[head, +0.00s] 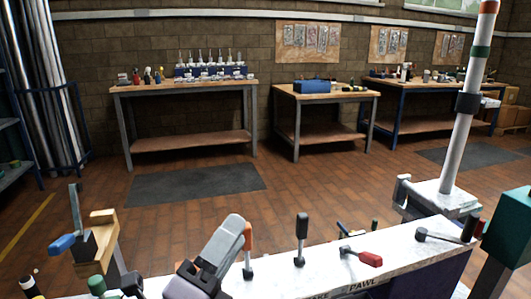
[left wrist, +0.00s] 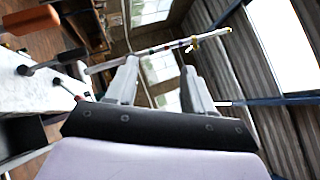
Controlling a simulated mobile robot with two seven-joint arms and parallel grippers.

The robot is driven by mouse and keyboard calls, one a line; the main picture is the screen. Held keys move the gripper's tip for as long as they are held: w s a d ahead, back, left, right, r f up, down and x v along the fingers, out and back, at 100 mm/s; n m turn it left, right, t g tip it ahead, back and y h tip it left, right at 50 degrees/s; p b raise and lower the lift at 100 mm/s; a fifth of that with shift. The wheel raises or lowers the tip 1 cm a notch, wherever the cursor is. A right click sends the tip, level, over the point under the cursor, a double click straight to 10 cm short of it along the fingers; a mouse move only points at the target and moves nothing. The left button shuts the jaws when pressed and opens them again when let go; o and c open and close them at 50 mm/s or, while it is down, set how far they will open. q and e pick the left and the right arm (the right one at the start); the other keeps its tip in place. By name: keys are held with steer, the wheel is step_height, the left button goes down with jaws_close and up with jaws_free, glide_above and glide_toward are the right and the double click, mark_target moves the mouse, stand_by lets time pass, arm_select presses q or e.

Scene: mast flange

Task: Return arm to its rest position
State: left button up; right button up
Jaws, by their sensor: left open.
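My left gripper (head: 232,228) stands in the lower middle of the head view, pointing up and away over the near bench (head: 400,258). In the left wrist view its two grey fingers (left wrist: 160,72) are spread apart with nothing between them. An orange-handled lever (head: 248,248) stands just right of the gripper, partly hidden behind it; I cannot tell whether they touch. A black upright lever (head: 301,238) stands farther right. My right gripper is not in view.
A red-handled lever (head: 367,258) and a black-handled lever (head: 450,237) lean low on the bench. The banded white mast (head: 466,130) rises at the right. A wooden clamp block (head: 98,240) stands at the left. Open brick floor (head: 310,185) lies beyond, before several workbenches.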

arm_select(q)
steer(key=s+a+f+n+g+y, duration=0.2)
steer(key=a+f+n+g+y, duration=0.4)
steer(key=a+f+n+y, duration=0.85)
steer(key=s+a+f+n+g+h, duration=0.2)
steer(key=s+f+n+g, duration=0.4)
steer(key=s, duration=0.4)
steer(key=s+a+f+n+g+h, duration=0.2)
steer(key=s+f+n+g, duration=0.3)
steer(key=s+f, duration=0.4)
steer(key=w+d+f+t+h, duration=0.2)
steer(key=w+d+f+t, duration=0.35)
steer(key=w+t, duration=0.2)
step_height(320, 180, up, 14)
steer(key=a+p, duration=0.2)
steer(key=p, duration=1.5)
steer(key=shift+s, duration=0.2)
steer(key=shift+y, duration=0.25)
